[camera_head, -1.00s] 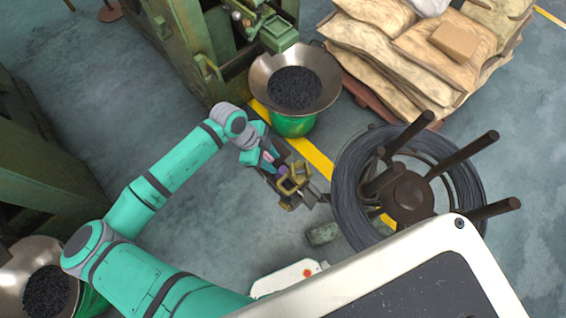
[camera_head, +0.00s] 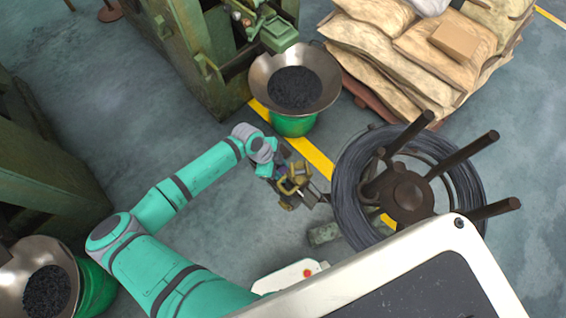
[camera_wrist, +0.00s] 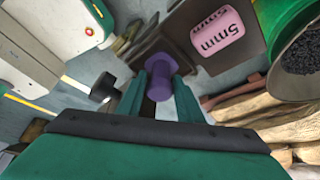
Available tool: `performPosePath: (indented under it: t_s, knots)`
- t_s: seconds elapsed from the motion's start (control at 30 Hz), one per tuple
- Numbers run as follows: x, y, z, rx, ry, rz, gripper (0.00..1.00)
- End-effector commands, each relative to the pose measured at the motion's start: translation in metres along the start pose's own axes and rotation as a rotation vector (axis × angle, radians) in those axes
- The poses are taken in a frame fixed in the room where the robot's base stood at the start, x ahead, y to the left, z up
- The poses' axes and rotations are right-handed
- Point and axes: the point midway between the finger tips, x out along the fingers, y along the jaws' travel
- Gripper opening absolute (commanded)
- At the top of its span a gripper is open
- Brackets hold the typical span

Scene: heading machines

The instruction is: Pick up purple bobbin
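The purple bobbin (camera_wrist: 157,72) shows in the wrist view, straight ahead at the fingertips of my gripper (camera_wrist: 160,85). Its flanged far end stands beyond the tips, and its lower part lies between the two green fingers. The fingers are apart, one on each side of it; I cannot tell whether either touches it. In the head view my gripper (camera_head: 272,172) is low over a small cluttered stand, left of the wire coil. I cannot make out the bobbin there, as my wrist covers that spot.
A pink cylinder marked 5mm (camera_wrist: 217,34) and a black round piece (camera_wrist: 104,88) are near the bobbin. A wire coil (camera_head: 349,185) on a spoked reel stands right. A metal bowl (camera_head: 327,92) on a green base stands behind. Open floor lies left.

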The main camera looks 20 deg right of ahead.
Motion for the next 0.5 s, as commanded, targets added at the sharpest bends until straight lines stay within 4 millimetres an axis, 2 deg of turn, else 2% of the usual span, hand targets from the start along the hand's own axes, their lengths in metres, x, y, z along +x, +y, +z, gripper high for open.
performPosePath:
  t_s: [0.1, 0.23, 0.5]
  knots:
    - [-0.0002, 0.0, 0.0, 0.0, 0.0, 0.0, 0.33]
    - [-0.0004, 0.0, 0.0001, 0.0, 0.0, 0.0, 0.03]
    - [-0.001, -0.0001, -0.0001, 0.0, 0.0, -0.001, 0.04]
